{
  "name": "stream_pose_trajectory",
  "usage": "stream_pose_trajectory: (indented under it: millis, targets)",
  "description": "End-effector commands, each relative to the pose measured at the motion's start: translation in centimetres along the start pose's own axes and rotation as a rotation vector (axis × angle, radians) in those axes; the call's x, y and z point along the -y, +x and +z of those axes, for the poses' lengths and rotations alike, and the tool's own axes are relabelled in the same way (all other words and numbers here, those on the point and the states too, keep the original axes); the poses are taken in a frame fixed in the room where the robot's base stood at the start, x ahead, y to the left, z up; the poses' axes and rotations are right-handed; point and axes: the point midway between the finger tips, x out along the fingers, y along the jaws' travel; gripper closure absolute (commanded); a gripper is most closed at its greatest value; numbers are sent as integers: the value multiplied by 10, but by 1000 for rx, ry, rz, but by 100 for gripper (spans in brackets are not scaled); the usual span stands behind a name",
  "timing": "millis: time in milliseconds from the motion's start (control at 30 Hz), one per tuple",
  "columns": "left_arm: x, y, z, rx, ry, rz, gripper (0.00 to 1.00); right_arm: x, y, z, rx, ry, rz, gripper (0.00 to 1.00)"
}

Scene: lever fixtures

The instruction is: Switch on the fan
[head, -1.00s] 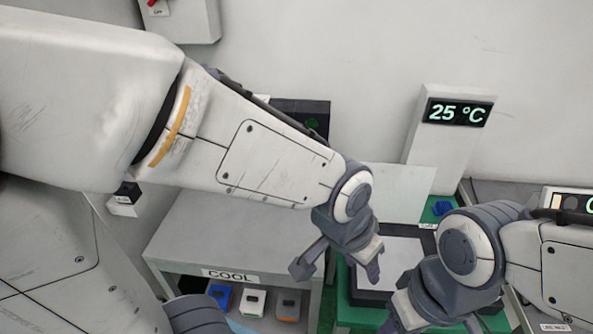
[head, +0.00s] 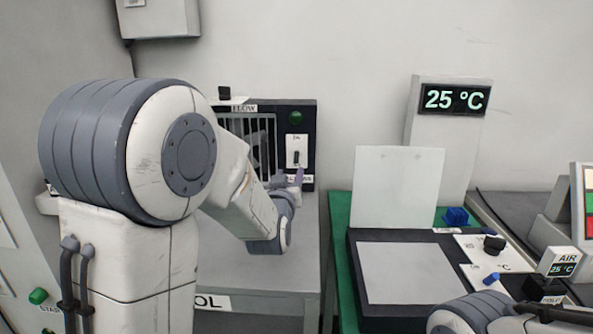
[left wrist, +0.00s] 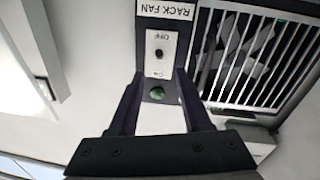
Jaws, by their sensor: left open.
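The rack fan (head: 247,139) is a dark box with a white grille on the grey bench, against the back wall. Its switch plate (head: 297,148) has a small black toggle, low on the plate in the head view. A dark green lamp (head: 296,117) sits above the plate and looks unlit. In the left wrist view, which is upside down, the toggle (left wrist: 159,54) lies towards the OFF end. My left gripper (head: 288,178) is open just below and in front of the switch. Its fingers (left wrist: 158,75) straddle the plate in the picture; contact is not visible. My right gripper is out of view.
A black knob labelled FLOW (head: 225,93) is on top of the fan. Right of the bench are a green table (head: 340,215), a dark tray-like fixture (head: 365,270) and a 25 °C display (head: 455,99). My right arm shows at the lower right.

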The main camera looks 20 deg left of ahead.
Motion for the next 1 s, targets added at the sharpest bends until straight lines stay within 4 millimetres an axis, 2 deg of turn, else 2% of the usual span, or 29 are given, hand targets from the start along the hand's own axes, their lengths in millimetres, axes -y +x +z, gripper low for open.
stream_pose_trajectory:
  millis: [300, 500, 700, 900, 933, 1000]
  targets:
    - [0, 58, 0, 2, 0, 1, 52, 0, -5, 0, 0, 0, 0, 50]
    - [0, 85, 0, 3, 0, 1, 52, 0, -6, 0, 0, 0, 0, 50]
    - [0, 95, 0, 3, 1, 1, 52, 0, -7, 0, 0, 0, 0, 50]
    - [-1, 95, 0, 3, 1, 2, 52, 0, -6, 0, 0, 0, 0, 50]
    - [-1, 95, 0, 3, 0, 2, 55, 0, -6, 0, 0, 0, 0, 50]
    - [-1, 95, 0, 3, 0, 2, 82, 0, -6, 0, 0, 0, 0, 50]
